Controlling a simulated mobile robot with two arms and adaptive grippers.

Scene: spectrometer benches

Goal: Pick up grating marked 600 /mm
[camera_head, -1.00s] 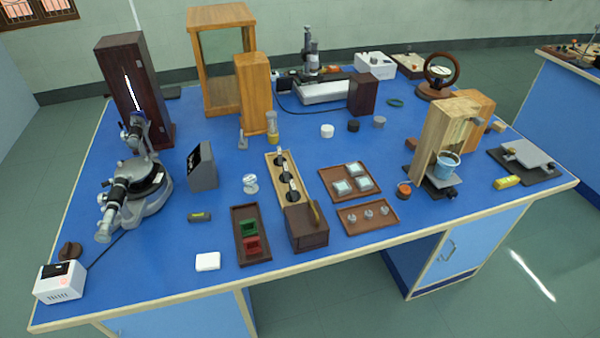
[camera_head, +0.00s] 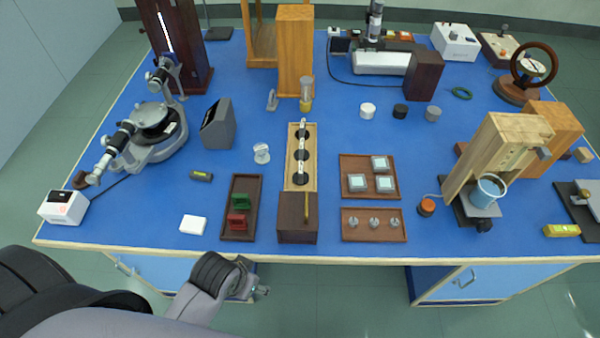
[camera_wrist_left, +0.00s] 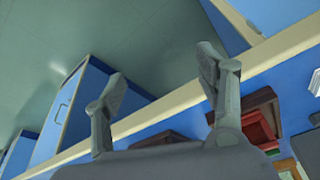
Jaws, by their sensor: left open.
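A dark wooden tray (camera_head: 230,232) near the front edge of the bench holds a green holder (camera_head: 241,202) behind a red holder (camera_head: 237,222). No 600 /mm marking can be read on either. My left gripper (camera_head: 258,285) hangs in front of the bench edge, below and a little right of this tray, touching nothing. In the left wrist view the gripper (camera_wrist_left: 163,85) has its two fingers apart and nothing between them. The red holder (camera_wrist_left: 257,130) shows in its tray beyond the right finger. My right gripper is not in view.
Trays with glass squares (camera_head: 357,183) and small metal pieces (camera_head: 373,223) lie right of a wooden rack (camera_head: 300,183) and dark box (camera_head: 297,215). A spectrometer (camera_head: 150,130) stands at left. Bare blue bench surrounds them.

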